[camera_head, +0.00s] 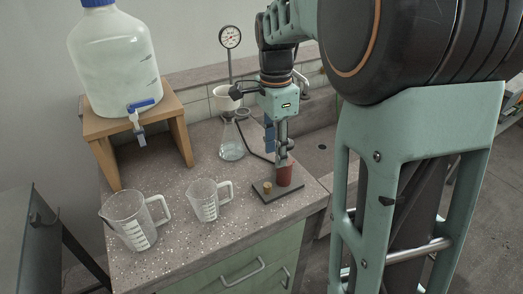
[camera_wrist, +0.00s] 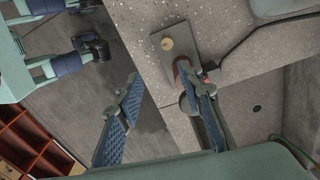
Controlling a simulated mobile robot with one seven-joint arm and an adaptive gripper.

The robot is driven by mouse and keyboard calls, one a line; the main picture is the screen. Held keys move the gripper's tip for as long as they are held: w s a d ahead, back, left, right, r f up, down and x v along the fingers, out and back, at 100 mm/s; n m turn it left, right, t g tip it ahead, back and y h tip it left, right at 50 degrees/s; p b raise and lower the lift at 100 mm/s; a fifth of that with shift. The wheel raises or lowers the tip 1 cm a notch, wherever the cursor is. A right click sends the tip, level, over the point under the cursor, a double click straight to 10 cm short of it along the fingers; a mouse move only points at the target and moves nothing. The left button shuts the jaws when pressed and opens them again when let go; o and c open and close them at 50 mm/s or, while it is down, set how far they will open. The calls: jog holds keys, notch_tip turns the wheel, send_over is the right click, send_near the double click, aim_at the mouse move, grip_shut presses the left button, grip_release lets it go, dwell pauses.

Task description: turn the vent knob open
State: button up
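A dark flat plate (camera_head: 263,197) lies on the bench near its right front edge. On it stand a small brass-coloured knob (camera_head: 267,187) and a dark red cylinder (camera_head: 284,175). I cannot tell for certain which part is the vent knob. My gripper (camera_head: 276,150) points down just above the cylinder. In the wrist view my gripper (camera_wrist: 160,80) has its two blue-padded fingers spread, with nothing between them. The brass knob (camera_wrist: 167,44) sits beyond the fingertips on the plate (camera_wrist: 190,40). The right finger partly covers the red cylinder (camera_wrist: 181,68); contact is unclear.
A conical flask (camera_head: 231,145), a dial gauge (camera_head: 230,37) and a white funnel (camera_head: 224,99) stand behind the plate. Two measuring jugs (camera_head: 130,222) (camera_head: 204,202) are at left front. A large bottle (camera_head: 113,62) rests on a wooden stand (camera_head: 172,112). A sink basin (camera_head: 318,150) lies right.

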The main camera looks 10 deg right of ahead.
aim_at(268, 185)
jog(key=f, duration=0.4)
jog(key=w+a+f+b, duration=0.1)
jog(key=f, duration=0.3)
jog(key=f+b, duration=0.1)
jog(key=f, duration=0.3)
jog(key=shift+w+a, duration=0.15)
jog(key=shift+a, duration=0.05)
jog(key=shift+c, duration=0.7)
grip_shut()
